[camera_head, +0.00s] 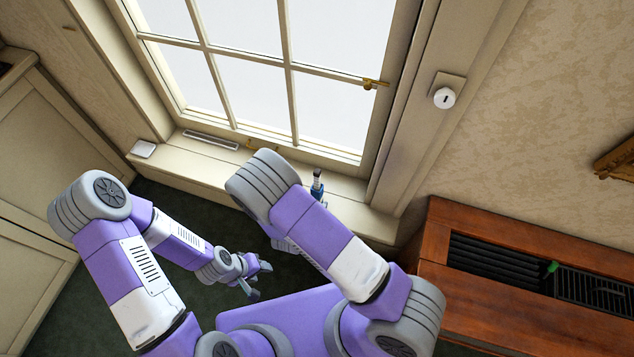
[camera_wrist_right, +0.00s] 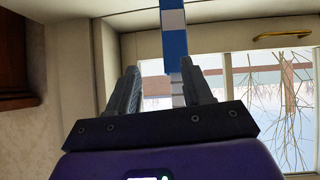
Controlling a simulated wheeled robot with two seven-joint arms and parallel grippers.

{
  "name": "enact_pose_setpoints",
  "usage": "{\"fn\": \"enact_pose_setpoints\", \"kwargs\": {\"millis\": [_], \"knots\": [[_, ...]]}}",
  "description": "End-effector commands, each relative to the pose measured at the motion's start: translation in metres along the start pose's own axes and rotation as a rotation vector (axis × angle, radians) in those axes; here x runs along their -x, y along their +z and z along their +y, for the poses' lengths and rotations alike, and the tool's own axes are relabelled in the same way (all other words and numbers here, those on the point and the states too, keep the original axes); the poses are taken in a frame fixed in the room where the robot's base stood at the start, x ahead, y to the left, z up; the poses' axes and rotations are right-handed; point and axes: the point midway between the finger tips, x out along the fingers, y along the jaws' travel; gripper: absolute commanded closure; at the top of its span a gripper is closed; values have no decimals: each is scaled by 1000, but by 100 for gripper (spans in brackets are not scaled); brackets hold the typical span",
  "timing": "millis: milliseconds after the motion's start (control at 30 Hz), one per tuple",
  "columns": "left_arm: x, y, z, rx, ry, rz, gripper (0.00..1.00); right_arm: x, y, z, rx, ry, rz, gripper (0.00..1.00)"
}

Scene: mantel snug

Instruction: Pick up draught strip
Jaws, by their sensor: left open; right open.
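My left gripper (camera_head: 257,279) is open and empty, low over the dark green floor and well apart from the strip. My right gripper is hidden behind my right arm in the head view. In the right wrist view my right gripper (camera_wrist_right: 160,70) is open, and a blue and pale banded object (camera_wrist_right: 174,42) shows beyond its fingers, not held.
A small white box (camera_head: 143,149) sits at the sill's left end. A wooden cabinet (camera_head: 432,243) with dark grilles is at the right. The sill between strip and blue item is partly covered by my arm.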

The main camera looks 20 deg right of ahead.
Motion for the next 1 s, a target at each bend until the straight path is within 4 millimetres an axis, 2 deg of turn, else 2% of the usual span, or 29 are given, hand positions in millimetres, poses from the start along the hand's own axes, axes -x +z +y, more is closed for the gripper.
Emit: {"fn": "enact_pose_setpoints", "kwargs": {"millis": [33, 100, 200, 300, 633, 900, 1000], "knots": [[10, 0, 4, 0, 0, 0, 52, 13, -19, -8, -15, 2, 77, 50], [14, 1, 5, 0, 0, 0, 52, 24, -37, -13, -46, 12, 162, 50], [18, 1, 7, 0, 0, 0, 52, 36, -53, -18, -79, 21, 242, 50], [18, 1, 7, 0, 0, 0, 52, 37, -59, -19, -96, 27, 278, 50], [9, 0, 3, 0, 0, 0, 52, 7, -64, -17, -99, 29, 282, 50], [-2, 0, -1, 0, 0, 0, 52, -31, -70, -15, -100, 29, 281, 50], [-2, 0, -1, 0, 0, 0, 52, -34, -72, -15, -99, 28, 280, 50]]}}
